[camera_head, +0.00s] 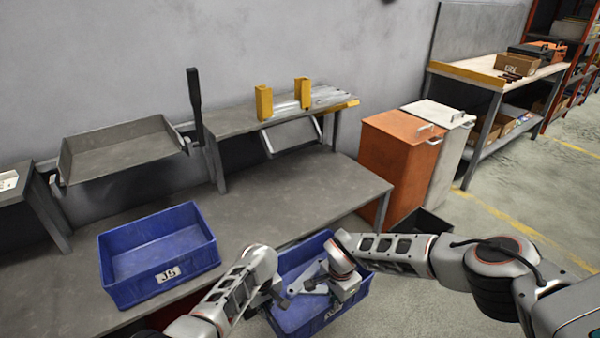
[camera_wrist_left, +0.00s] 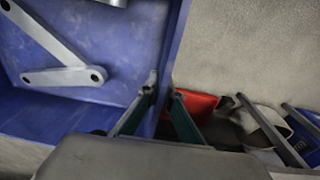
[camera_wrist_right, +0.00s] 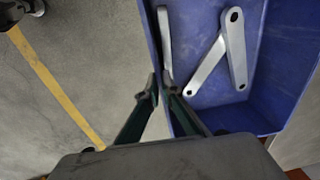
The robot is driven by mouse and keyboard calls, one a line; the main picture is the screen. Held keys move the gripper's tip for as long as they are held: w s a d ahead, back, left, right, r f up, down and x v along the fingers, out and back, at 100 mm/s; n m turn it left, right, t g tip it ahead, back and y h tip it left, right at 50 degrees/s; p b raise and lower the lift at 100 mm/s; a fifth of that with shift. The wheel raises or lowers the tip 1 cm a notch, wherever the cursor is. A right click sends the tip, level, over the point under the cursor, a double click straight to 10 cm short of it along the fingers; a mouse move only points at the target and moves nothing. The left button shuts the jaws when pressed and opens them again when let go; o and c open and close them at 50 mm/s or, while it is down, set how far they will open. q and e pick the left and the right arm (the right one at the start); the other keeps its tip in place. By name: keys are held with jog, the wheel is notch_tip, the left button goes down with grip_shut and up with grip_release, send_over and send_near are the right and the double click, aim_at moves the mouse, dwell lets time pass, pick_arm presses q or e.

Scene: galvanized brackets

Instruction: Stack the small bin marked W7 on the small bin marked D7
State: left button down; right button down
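A blue bin (camera_head: 293,262) with several grey metal brackets inside hangs in front of the bench edge, between my two grippers. The label on its near wall is too small and partly cut to read. My left gripper (camera_wrist_left: 162,92) has its fingers on both sides of one wall of this bin (camera_wrist_left: 100,98), close against it. My right gripper (camera_wrist_right: 160,88) pinches the opposite wall (camera_wrist_right: 146,30) in the same way. In the head view both fingertips are largely hidden by the wrists. No label reading W7 or D7 is legible.
A blue bin marked J5 (camera_head: 150,292) stands on the grey bench (camera_head: 320,185) at left. A grey tray (camera_head: 120,150) and a raised shelf with yellow blocks (camera_head: 264,102) are behind. Orange (camera_head: 390,160) and white cabinets stand right. A red object (camera_wrist_left: 200,103) lies below my left gripper.

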pick_arm(q)
jog(key=shift+d+r, duration=0.15)
jog(key=shift+d, duration=0.05)
pick_arm(e)
jog(key=shift+a+r, duration=0.15)
jog(key=shift+r, duration=0.05)
